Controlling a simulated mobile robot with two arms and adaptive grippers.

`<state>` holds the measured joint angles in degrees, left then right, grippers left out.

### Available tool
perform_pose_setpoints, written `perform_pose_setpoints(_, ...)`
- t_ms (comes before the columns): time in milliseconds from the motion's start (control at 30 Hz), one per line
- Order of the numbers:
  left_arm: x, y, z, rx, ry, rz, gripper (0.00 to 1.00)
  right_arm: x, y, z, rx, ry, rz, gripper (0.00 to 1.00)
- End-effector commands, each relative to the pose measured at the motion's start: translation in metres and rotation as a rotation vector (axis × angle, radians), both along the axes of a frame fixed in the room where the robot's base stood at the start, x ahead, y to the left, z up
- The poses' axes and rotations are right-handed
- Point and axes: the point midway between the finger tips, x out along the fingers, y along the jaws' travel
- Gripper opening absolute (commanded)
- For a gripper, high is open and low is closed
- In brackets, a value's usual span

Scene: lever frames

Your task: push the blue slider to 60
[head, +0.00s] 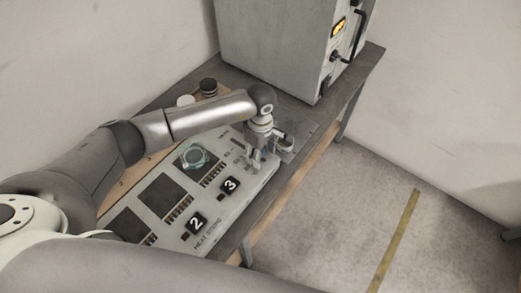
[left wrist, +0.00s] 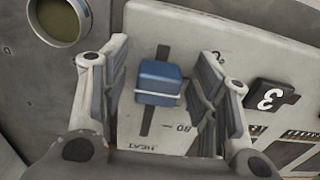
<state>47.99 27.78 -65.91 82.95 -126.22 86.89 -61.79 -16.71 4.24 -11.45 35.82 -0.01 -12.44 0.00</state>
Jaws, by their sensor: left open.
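The blue slider (left wrist: 160,84) sits on a dark straight slot in a pale panel (left wrist: 140,30), with slot showing above and below it. Printed marks beside the slot include "80" below and to the right of the slider; another mark near the upper right is partly hidden by a finger. "HEAT" is printed below the slot. My left gripper (left wrist: 165,55) is open, with one finger on each side of the slider and visible gaps between. In the head view my left gripper (head: 258,160) points down at the panel's far right end and largely hides the slider.
The panel has dark plates and number tiles "2" (head: 196,222) and "3" (head: 230,184). A glass dish (head: 195,157) sits on one plate. A dark jar (head: 208,86) stands behind my arm. A grey cabinet (head: 275,45) stands at the back. An olive-filled cup (left wrist: 60,20) is near the panel.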

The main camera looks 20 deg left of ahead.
Motion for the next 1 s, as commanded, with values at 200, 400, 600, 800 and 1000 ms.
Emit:
perform_pose_setpoints(200,0.0,0.0,0.0,0.0,0.0,0.0,0.45,-0.011,0.001,-0.001,0.001,0.016,-0.001,0.96)
perform_pose_setpoints(400,0.0,0.0,0.0,0.0,0.0,0.0,0.19,-0.014,-0.002,-0.001,-0.004,0.022,0.0,0.96)
perform_pose_setpoints(600,0.0,0.0,0.001,0.0,0.0,0.001,0.0,-0.014,-0.006,-0.001,-0.009,0.022,0.002,0.96)
perform_pose_setpoints(800,0.003,0.007,-0.002,0.002,-0.002,0.003,0.0,-0.013,-0.008,-0.007,-0.01,0.019,0.002,0.96)
perform_pose_setpoints(1000,0.013,0.034,-0.003,0.003,-0.004,0.004,0.0,-0.011,-0.007,-0.026,-0.01,0.017,0.002,0.96)
